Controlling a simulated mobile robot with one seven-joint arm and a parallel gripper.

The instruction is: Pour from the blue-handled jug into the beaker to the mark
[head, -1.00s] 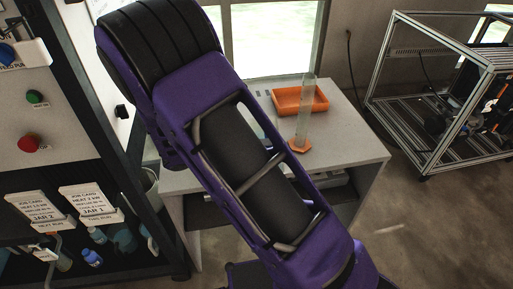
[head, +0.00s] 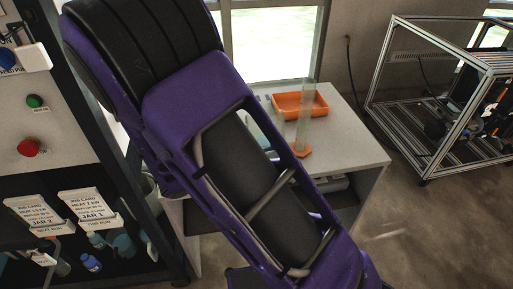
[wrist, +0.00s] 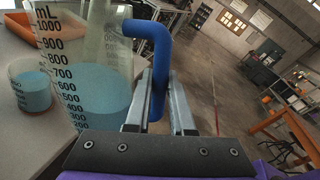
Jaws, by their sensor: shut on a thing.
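The clear jug (wrist: 105,75) fills the left of the wrist view, with a black mL scale and blue liquid up to roughly the 700 line. My gripper (wrist: 166,90) is shut on its blue handle (wrist: 150,36). A smaller beaker (wrist: 14,92) with black marks stands on the pale worktop (wrist: 25,150), left of the jug. It holds blue liquid; its target mark cannot be made out. Whether the jug touches the worktop is unclear. In the head view my arm hides my gripper and most of the jug and beaker area.
In the head view an orange tray (head: 288,104) and a tall clear cylinder on an orange base (head: 301,151) stand on the white table (head: 350,140). A rack with buttons and job cards (head: 88,208) stands left. A metal-framed machine (head: 430,90) is at right.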

